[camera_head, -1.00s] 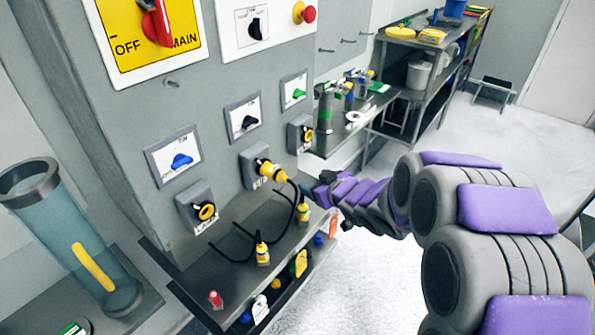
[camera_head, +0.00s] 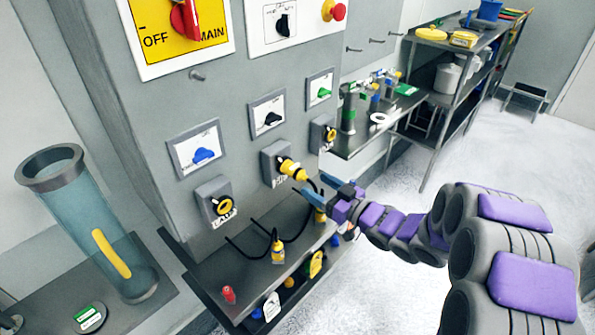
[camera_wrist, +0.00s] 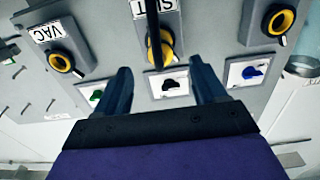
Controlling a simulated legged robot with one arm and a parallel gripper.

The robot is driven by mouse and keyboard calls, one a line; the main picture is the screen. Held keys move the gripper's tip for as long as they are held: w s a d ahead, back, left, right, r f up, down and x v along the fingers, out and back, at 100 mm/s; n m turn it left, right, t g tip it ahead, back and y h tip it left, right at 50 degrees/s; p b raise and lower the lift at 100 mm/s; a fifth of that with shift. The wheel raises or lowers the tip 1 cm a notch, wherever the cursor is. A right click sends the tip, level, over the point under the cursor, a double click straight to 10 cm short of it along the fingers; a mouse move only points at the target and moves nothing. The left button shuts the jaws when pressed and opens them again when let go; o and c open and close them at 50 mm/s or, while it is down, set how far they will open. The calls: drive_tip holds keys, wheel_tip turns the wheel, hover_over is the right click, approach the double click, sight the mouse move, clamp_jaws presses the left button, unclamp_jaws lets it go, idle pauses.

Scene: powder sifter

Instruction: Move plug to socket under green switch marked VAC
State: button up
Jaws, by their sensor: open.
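The yellow plug (camera_head: 292,170) with a black cord sits in the middle socket (camera_head: 272,162), under the black switch (camera_head: 270,117). It also shows in the wrist view (camera_wrist: 160,50), where the picture is upside down. The green switch (camera_head: 323,92) is up to the right, with the VAC socket (camera_head: 323,133) below it; this socket looks empty. In the wrist view the socket (camera_wrist: 62,60) is at upper left beside its VAC label. My gripper (camera_head: 315,188) is open and empty, just below and right of the plug. Its fingers are apart on either side of the cord in the wrist view.
The socket (camera_head: 214,202) under the blue switch (camera_head: 203,155) is at left. A steel shelf (camera_head: 255,265) below holds a yellow connector (camera_head: 278,250) and several small items. A clear cylinder (camera_head: 95,225) stands at left. Open floor (camera_head: 450,165) lies to the right.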

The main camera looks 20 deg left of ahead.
sight(303, 174)
drive_tip(key=shift+a, duration=0.1)
drive_tip(key=shift+p+x, duration=0.65)
drive_tip(key=shift+x, duration=3.8)
drive_tip(key=shift+p, duration=0.6)
drive_tip(key=shift+c, duration=0.3)
clamp_jaws()
drive_tip(key=shift+v, duration=1.45)
